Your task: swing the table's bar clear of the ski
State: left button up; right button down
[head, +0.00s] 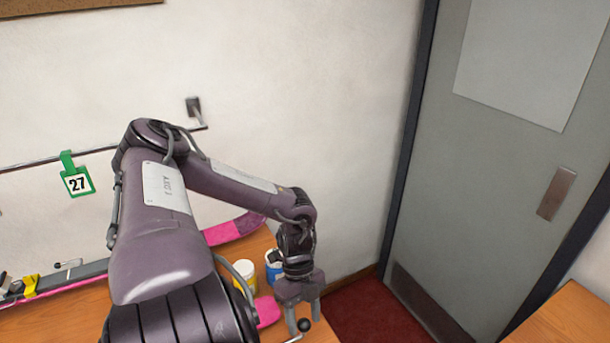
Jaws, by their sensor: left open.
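A pink ski (235,228) lies along the wooden table, its curved tip toward the wall; my arm hides much of its length. Another pink piece (268,311) shows beside my arm near the table's front; I cannot tell whether it is part of the same ski. My right gripper is out of view.
A white-and-yellow tub (244,273) and a blue tub (274,265) stand behind my wrist. A wall rail (45,162) carries a green tag (76,178) marked 27. A grey door (490,150) and red floor (365,312) lie right. Another wooden surface (565,315) is lower right.

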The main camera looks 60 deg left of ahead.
pick_arm(q)
jog(key=shift+v, duration=1.8)
